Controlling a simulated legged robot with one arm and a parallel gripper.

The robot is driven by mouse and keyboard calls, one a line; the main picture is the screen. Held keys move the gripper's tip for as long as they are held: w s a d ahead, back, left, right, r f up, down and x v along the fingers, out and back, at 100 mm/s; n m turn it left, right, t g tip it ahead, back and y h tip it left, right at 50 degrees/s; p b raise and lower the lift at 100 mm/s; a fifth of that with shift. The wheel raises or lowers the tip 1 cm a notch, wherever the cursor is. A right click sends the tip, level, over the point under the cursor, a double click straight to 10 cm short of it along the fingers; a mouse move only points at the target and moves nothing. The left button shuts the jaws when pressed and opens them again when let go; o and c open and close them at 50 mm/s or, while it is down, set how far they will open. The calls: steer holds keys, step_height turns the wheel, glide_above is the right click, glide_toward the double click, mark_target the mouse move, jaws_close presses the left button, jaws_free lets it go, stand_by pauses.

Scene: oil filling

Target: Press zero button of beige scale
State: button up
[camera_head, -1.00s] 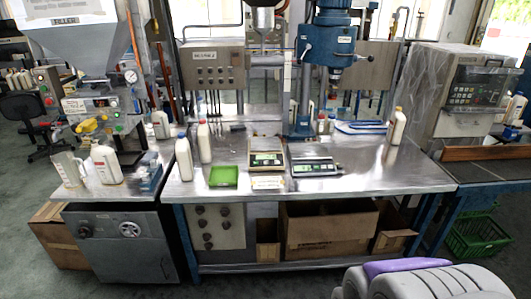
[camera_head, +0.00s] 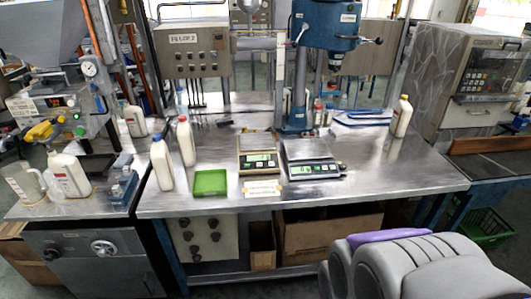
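The beige scale (camera_head: 256,142) stands on the steel workbench (camera_head: 375,172), near its front edge and left of centre. Its lit green display (camera_head: 259,161) faces me. Its buttons are too small to make out. A second, darker grey scale (camera_head: 309,150) with its own lit display stands close to its right. My arm (camera_head: 415,262), grey with a purple part, shows at the lower right, in front of the bench and apart from both scales. My gripper cannot be made out in this view.
A blue drill-press-like machine (camera_head: 325,22) stands behind the scales. A small sign (camera_head: 262,188) sits at the bench edge before the beige scale. The bench's right side is mostly clear.

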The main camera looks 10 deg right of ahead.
steer(key=shift+s+d, duration=0.2)
steer(key=shift+d, duration=0.1)
